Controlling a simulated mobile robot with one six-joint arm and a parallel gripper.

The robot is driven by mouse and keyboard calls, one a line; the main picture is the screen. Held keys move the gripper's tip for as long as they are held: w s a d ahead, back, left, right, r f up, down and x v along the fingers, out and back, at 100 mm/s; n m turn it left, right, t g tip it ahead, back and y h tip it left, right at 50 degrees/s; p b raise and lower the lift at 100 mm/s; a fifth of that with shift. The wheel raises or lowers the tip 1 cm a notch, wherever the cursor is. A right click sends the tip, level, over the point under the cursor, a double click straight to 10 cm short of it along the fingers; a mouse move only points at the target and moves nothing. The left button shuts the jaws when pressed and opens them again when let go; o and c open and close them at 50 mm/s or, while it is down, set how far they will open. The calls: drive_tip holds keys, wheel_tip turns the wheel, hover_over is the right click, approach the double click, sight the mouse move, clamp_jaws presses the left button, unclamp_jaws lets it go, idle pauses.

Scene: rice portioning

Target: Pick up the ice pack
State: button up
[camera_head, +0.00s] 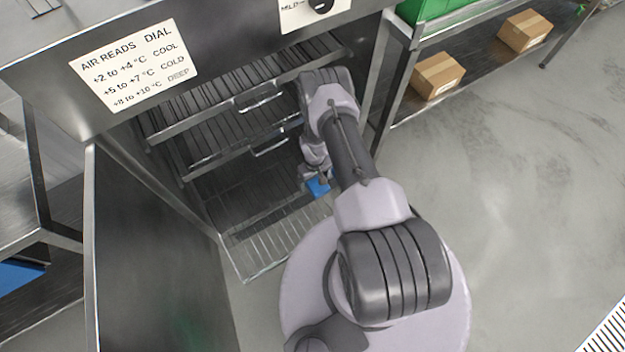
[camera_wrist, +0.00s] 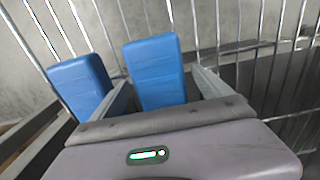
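Two blue ice packs show in the wrist view: one ice pack (camera_wrist: 157,62) stands between my gripper's fingers, and a second ice pack (camera_wrist: 80,82) is just left of the left finger. My gripper (camera_wrist: 163,78) looks open, its fingers on either side of the middle pack with narrow gaps; the packs' lower ends are hidden by the gripper body. In the head view a bit of blue pack (camera_head: 318,187) shows below my wrist at the lowest wire rack (camera_head: 262,247); my arm hides the rest.
The steel cabinet stands open, its door (camera_head: 155,270) at left. Upper wire shelves with handles (camera_head: 262,97) are above my gripper. A dial sign (camera_head: 135,65) is on the front. A rack with cardboard boxes (camera_head: 437,75) stands right; the floor at right is clear.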

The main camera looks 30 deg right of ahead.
drive_tip(key=c, duration=1.7)
drive_tip(key=shift+c, duration=0.2)
